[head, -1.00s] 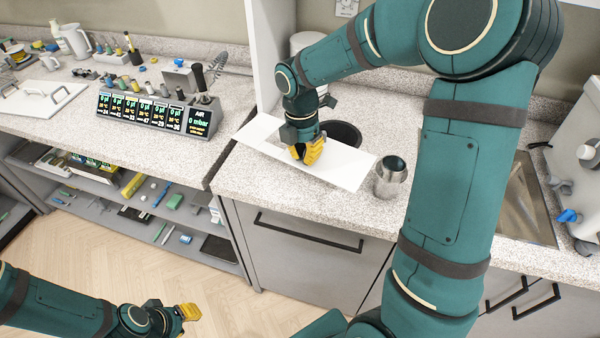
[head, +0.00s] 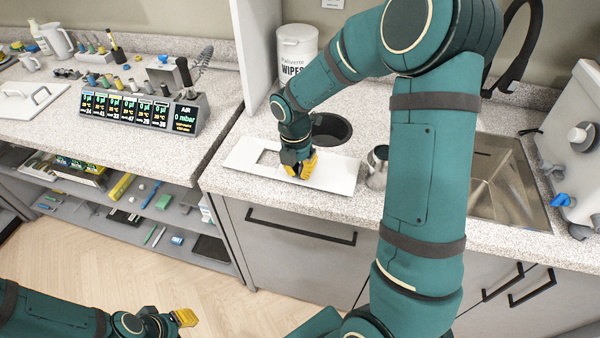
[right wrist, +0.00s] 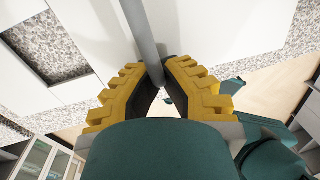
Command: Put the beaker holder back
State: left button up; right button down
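The beaker holder appears to be the white flat plate (head: 338,178) with a rectangular cut-out, low over or on the counter's front part; contact with the counter is unclear. In the right wrist view the white plate (right wrist: 215,35) has a grey rod (right wrist: 143,35) running between my fingers. My right gripper (head: 301,168) is above the plate, its yellow fingers closed around the rod (right wrist: 157,84). A metal beaker (head: 377,166) stands just right of the plate, partly hidden by my arm. My left gripper (head: 186,317) is low over the floor, apart from everything; its opening is unclear.
A round dark opening (head: 330,128) is in the counter behind the plate. A wipes tub (head: 297,52) stands at the back, beside a white upright panel (head: 258,50). A sink (head: 495,180) is to the right. A display unit (head: 140,110) stands on the left bench.

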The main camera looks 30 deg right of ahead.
jog(key=shift+f, duration=0.45)
jog(key=c, duration=1.1)
grip_release()
jog(key=shift+c, duration=0.2)
jog(key=shift+r, duration=0.1)
notch_tip(320, 180, up, 12)
jog(key=w+p, duration=0.1)
jog(key=p, duration=0.1)
jog(key=shift+a, duration=0.35)
